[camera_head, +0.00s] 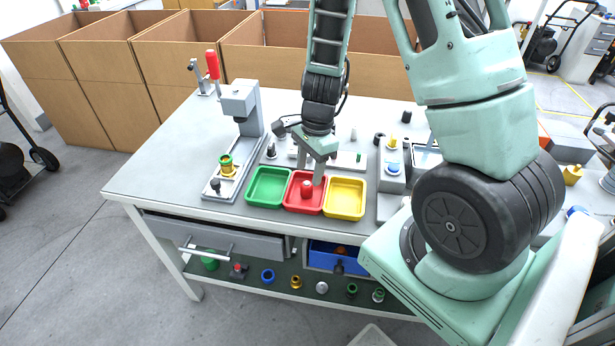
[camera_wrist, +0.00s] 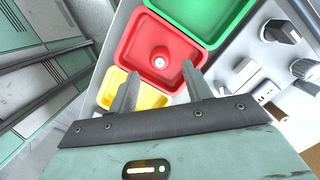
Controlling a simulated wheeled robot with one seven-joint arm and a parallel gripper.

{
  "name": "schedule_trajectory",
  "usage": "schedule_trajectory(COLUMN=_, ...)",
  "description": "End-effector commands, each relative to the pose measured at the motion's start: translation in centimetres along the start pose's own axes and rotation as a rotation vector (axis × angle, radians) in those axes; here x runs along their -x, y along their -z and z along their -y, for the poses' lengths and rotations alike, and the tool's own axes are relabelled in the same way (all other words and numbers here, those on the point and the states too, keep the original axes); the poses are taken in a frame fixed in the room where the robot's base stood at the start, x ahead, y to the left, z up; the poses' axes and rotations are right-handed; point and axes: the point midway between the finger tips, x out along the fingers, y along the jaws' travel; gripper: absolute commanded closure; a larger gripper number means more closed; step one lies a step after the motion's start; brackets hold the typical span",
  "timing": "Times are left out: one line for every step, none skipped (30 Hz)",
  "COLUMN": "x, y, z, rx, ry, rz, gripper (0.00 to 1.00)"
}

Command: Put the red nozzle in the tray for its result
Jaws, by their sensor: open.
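The red nozzle (camera_head: 307,190) stands in the red tray (camera_head: 293,205), the middle one of three trays on the table. In the wrist view the nozzle (camera_wrist: 160,60) shows as a round red piece with a pale centre hole, inside the red tray (camera_wrist: 128,50). My gripper (camera_head: 318,176) is just above the red tray. In the wrist view its two fingers (camera_wrist: 160,85) are apart, with nothing between them, and the nozzle lies beyond the fingertips.
The green tray (camera_head: 254,190) is left of the red one, the yellow tray (camera_head: 345,214) right. A grey press stand (camera_head: 242,105) with a green and brass part (camera_head: 228,165) stands further left. A grey fixture (camera_head: 391,170) is to the right. Cardboard boxes (camera_head: 110,75) are behind the table.

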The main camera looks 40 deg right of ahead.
Motion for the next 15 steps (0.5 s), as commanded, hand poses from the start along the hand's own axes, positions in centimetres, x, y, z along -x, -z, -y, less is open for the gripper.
schedule_trajectory(x=1.6, y=-0.1, z=0.1, rx=0.003, ry=0.004, rz=-0.001, gripper=0.51)
schedule_trajectory(x=2.2, y=-0.1, z=0.1, rx=0.003, ry=0.004, rz=-0.001, gripper=0.51)
schedule_trajectory(x=3.0, y=-0.1, z=0.1, rx=0.003, ry=0.004, rz=-0.001, gripper=0.51)
schedule_trajectory(x=3.6, y=-0.1, z=0.1, rx=0.003, ry=0.004, rz=0.0, gripper=0.51)
schedule_trajectory(x=4.1, y=-0.1, z=0.1, rx=0.002, ry=0.003, rz=0.0, gripper=0.51)
schedule_trajectory(x=4.8, y=-0.1, z=0.1, rx=0.002, ry=0.003, rz=0.0, gripper=0.51)
schedule_trajectory(x=5.2, y=-0.1, z=0.1, rx=0.002, ry=0.003, rz=0.0, gripper=0.51)
schedule_trajectory(x=5.6, y=-0.1, z=0.1, rx=0.001, ry=0.003, rz=0.0, gripper=0.51)
schedule_trajectory(x=6.1, y=-0.1, z=0.1, rx=0.002, ry=0.002, rz=0.0, gripper=0.51)
schedule_trajectory(x=6.4, y=-0.1, z=0.1, rx=0.002, ry=0.002, rz=0.001, gripper=0.51)
schedule_trajectory(x=6.6, y=-0.1, z=0.1, rx=0.0, ry=0.002, rz=0.0, gripper=0.51)
schedule_trajectory(x=6.9, y=-0.1, z=0.0, rx=0.001, ry=0.001, rz=0.0, gripper=0.51)
schedule_trajectory(x=7.0, y=-0.2, z=0.0, rx=0.009, ry=0.001, rz=0.001, gripper=0.51)
schedule_trajectory(x=7.2, y=-0.6, z=-0.1, rx=0.028, ry=-0.001, rz=0.004, gripper=0.51)
schedule_trajectory(x=7.5, y=-1.5, z=-0.2, rx=0.076, ry=-0.002, rz=0.01, gripper=0.51)
